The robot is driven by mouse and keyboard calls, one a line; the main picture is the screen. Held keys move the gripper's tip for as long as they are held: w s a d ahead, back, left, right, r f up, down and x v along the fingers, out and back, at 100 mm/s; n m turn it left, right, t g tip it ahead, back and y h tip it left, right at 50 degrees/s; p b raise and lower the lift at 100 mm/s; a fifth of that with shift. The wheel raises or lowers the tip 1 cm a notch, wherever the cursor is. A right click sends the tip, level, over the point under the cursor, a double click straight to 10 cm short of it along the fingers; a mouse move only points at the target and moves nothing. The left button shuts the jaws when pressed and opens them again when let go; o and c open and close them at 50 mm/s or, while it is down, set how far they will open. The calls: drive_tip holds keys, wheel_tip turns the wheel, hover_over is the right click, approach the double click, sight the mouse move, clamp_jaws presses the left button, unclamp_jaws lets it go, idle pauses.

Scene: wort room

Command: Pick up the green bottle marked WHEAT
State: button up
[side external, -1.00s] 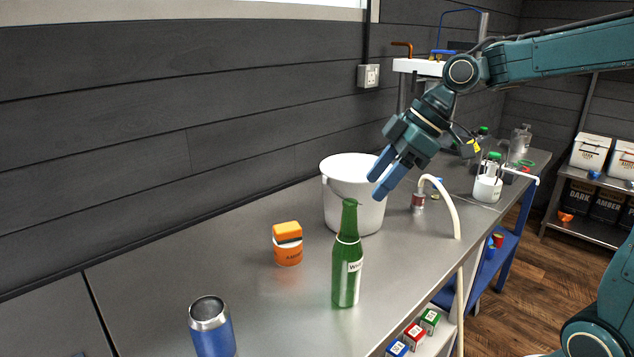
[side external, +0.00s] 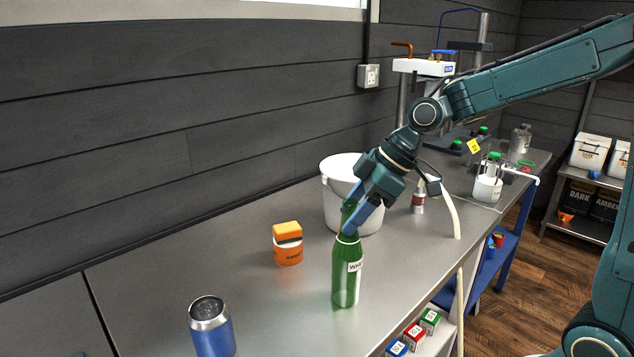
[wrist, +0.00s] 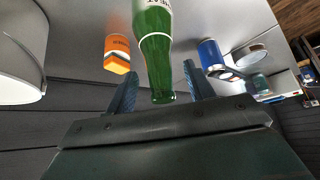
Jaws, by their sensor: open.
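The green bottle marked WHEAT (side external: 346,275) stands upright on the steel bench, its white label partly readable in the side view. My gripper (side external: 357,218) is at the bottle's neck, tilted down, with its blue fingers open. In the wrist view the bottle (wrist: 157,62) lies between my two open fingers (wrist: 160,88), with a gap showing on each side. The near finger and gripper body hide part of the neck in the side view.
A white bucket (side external: 340,181) stands close behind my gripper. An orange-lidded tub (side external: 288,250) is left of the bottle, and a blue can (side external: 214,335) is at front left. The bench (side external: 270,310) is clear around the bottle's base.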

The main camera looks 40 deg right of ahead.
sight(347, 254)
drive_tip(key=shift+x, duration=1.5)
drive_tip(key=shift+c, duration=0.2)
clamp_jaws()
